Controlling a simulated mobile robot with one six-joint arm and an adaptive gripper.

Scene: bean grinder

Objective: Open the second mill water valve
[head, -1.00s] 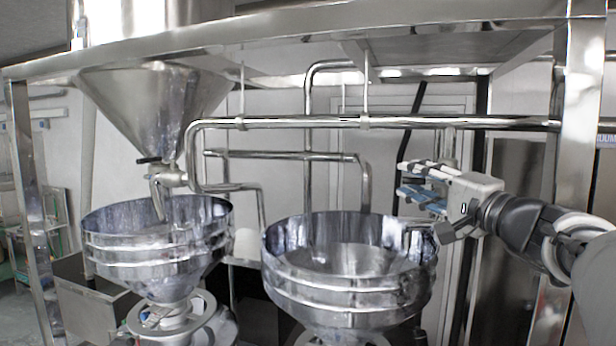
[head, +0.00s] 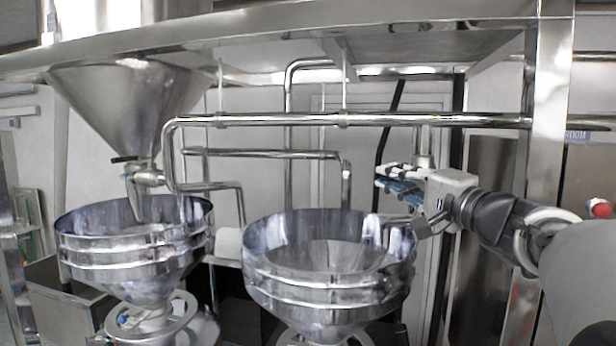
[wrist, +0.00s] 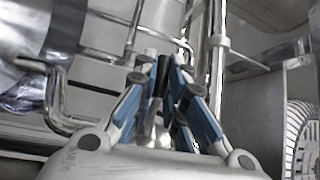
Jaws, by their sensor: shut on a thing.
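My gripper (head: 381,179) is at the right of the second mill's bowl (head: 330,293), above its rim and beside a short vertical pipe (head: 424,145) that drops from the long horizontal pipe. Its blue-padded fingers point left in the head view. In the wrist view, my gripper (wrist: 166,62) is closed around a dark valve handle (wrist: 163,78), with a shiny metal part (wrist: 155,125) below it. The fingers hide most of the valve, and its open or closed position cannot be told.
The first mill's bowl (head: 135,262) stands at the left under a steel hopper (head: 130,100), with a black-handled valve (head: 148,178) below the hopper. The horizontal pipe (head: 370,120) runs close above my gripper. A steel frame post (head: 550,110) stands behind my arm at the right.

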